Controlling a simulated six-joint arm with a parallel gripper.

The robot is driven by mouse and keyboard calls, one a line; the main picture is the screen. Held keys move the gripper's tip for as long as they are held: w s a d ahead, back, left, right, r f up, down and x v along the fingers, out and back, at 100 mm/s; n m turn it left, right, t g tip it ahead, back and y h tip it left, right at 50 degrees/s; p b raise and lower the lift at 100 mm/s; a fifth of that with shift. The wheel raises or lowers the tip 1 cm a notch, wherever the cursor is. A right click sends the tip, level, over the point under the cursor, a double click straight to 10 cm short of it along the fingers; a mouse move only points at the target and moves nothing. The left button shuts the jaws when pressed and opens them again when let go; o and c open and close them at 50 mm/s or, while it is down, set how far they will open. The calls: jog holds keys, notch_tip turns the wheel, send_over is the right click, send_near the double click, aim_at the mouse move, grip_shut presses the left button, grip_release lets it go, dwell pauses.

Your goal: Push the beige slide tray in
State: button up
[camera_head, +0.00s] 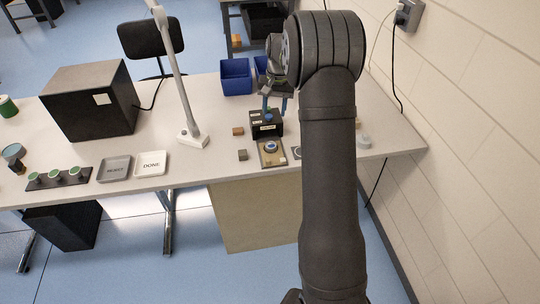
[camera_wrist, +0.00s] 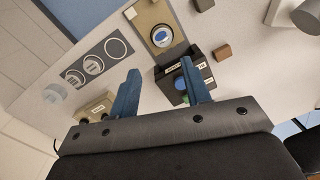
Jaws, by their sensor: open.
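The beige slide tray (camera_head: 264,161) sticks out from the front of a black press (camera_head: 258,129) toward the table's front edge. A round blue-and-white piece (camera_head: 271,147) sits on the tray. In the wrist view the tray (camera_wrist: 146,17) extends away from the black press (camera_wrist: 205,77), with the round piece (camera_wrist: 162,37) at its press end. My gripper (camera_head: 275,106) is above the press, pointing down. Its two blue fingers are spread apart in the wrist view (camera_wrist: 160,67), with nothing held between them. One finger overlaps the press in that view; I cannot tell whether they touch.
A brown block (camera_head: 238,131) and a grey block (camera_head: 242,155) lie left of the press. A lamp base (camera_head: 193,138) stands farther left. A dark strip with circles (camera_wrist: 97,63) and another beige press (camera_wrist: 92,108) are on the other side. Blue bins (camera_head: 236,77) stand behind.

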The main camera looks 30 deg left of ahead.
jog(key=s+d+m+g+y, duration=0.15)
jog(key=d+m, duration=0.35)
jog(key=m, duration=0.6)
jog(key=m+g+y, duration=0.1)
jog(key=m, duration=0.3)
send_near(268, 159)
jog(key=x, duration=0.8)
jog(key=shift+s+f, duration=0.2)
jog(key=shift+f, duration=0.1)
jog(key=shift+a, duration=0.1)
grip_shut()
